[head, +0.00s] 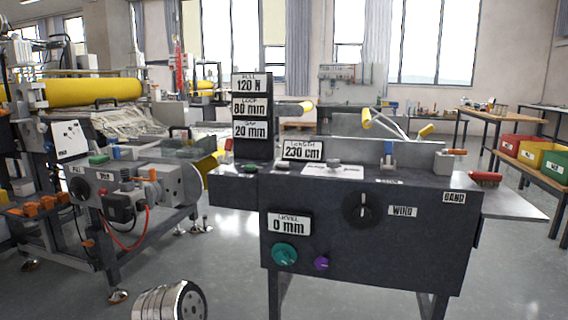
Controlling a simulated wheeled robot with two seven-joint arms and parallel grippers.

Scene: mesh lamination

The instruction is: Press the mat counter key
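A dark machine cabinet (400,250) stands at the centre right. A length display (302,151) on its top reads 230 cm. A green key (250,168) lies to its left at the foot of a dark column, with a small dark part (279,174) beside it. The front has a level display (289,224) reading 0 mm, a teal knob (284,254), a purple button (321,264) and a black dial (362,210) by a WIND label. No label legible here names the mat counter key, so I cannot tell which control it is. Neither gripper is in view.
The column's displays (251,107) read 120 N, 80 mm and 20 mm. A red-handled brush (485,177) lies at the cabinet's right. Another machine (130,190) with a yellow roll (95,92) stands left. A ribbed metal cylinder (165,302) shows at the bottom edge. Floor between the machines is clear.

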